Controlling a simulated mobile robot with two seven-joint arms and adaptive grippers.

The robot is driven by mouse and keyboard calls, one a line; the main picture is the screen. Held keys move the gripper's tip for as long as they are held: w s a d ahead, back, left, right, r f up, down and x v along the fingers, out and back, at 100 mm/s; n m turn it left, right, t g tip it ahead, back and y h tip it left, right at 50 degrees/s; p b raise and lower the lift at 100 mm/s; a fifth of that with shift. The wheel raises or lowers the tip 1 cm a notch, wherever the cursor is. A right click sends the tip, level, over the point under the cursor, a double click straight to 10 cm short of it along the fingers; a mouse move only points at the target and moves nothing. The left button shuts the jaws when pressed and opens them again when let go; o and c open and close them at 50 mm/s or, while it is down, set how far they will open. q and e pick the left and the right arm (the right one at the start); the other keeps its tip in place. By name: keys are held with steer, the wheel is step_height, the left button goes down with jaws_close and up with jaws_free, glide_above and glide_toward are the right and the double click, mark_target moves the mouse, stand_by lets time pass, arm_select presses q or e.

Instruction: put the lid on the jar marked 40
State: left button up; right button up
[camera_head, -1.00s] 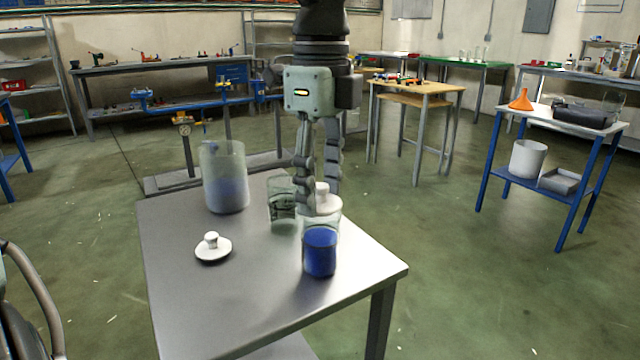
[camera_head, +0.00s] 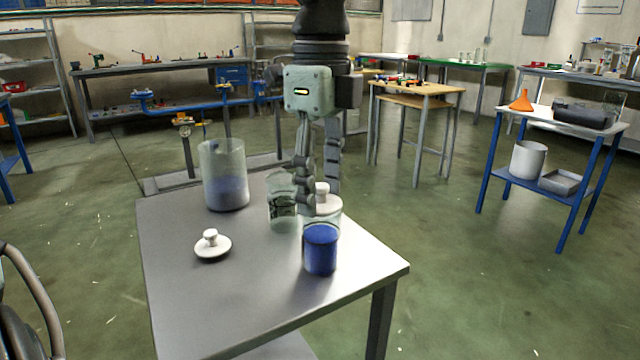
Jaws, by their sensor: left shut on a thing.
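My left gripper (camera_head: 319,193) points down over the table, its fingers shut on a white lid (camera_head: 324,205) with a round knob. The lid is level with the top of a clear glass jar (camera_head: 320,235) holding dark blue stuff. I cannot tell whether the lid rests on the rim. A second white lid (camera_head: 212,246) with a knob lies on the table, front left. A smaller clear glass jar (camera_head: 283,205) with dark markings stands behind the blue-filled jar, partly hidden by the fingers. I cannot read a 40 on any jar. My right gripper is not in view.
A large glass vessel (camera_head: 224,172) with bluish contents stands at the back left of the grey metal table (camera_head: 245,300). A blue-legged side table (camera_head: 540,115) stands apart at the right.

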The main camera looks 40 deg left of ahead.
arm_select(q)
steer(key=shift+f+b, duration=0.25)
steer(key=shift+b, duration=0.2)
stand_by(0.6)
steer(key=o, duration=1.5)
steer(key=shift+r, duration=0.1)
steer(key=shift+r+p, duration=2.1)
steer(key=shift+r, duration=1.35)
